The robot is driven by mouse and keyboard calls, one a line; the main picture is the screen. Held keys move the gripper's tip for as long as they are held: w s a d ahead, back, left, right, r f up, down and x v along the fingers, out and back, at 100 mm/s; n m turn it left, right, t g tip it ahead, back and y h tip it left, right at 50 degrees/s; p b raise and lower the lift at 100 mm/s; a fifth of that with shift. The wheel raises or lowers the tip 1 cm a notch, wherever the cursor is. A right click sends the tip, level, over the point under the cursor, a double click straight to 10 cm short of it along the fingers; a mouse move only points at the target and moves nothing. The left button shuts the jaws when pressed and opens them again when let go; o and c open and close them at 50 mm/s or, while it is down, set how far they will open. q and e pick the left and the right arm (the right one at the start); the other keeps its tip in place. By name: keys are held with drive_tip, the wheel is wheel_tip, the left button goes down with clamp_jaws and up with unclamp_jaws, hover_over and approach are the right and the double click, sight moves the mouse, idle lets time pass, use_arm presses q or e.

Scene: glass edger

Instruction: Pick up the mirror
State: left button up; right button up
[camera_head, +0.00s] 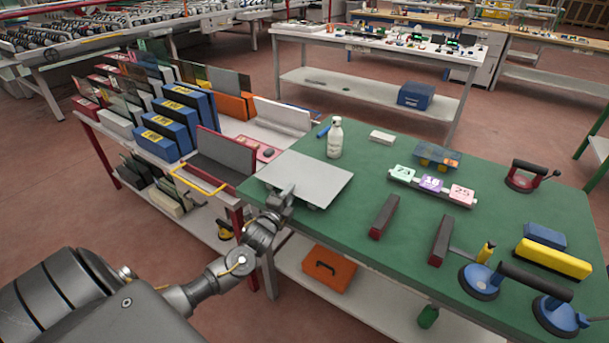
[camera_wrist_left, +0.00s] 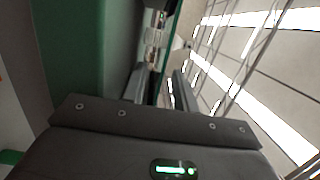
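The mirror (camera_head: 305,178), a flat pale grey panel, lies level at the left end of the green table (camera_head: 375,260). A dark support shows under its front edge. My left gripper (camera_head: 286,196) is at its near left edge, reaching in from the left. In the left wrist view, the two fingers of this gripper (camera_wrist_left: 158,88) stand apart, with a thin green edge running between them. That edge seems to be the mirror seen side-on. I see no clear contact by both fingers. My right gripper is not in view.
A white bottle (camera_head: 335,138) stands just behind the mirror. A rack of upright panels and blue boxes (camera_head: 185,108) is at the left. Dark bars (camera_head: 384,217), numbered blocks (camera_head: 431,184) and suction lifters (camera_head: 515,282) occupy the table's right part.

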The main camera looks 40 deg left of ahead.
use_arm(q)
clamp_jaws()
idle(1.4)
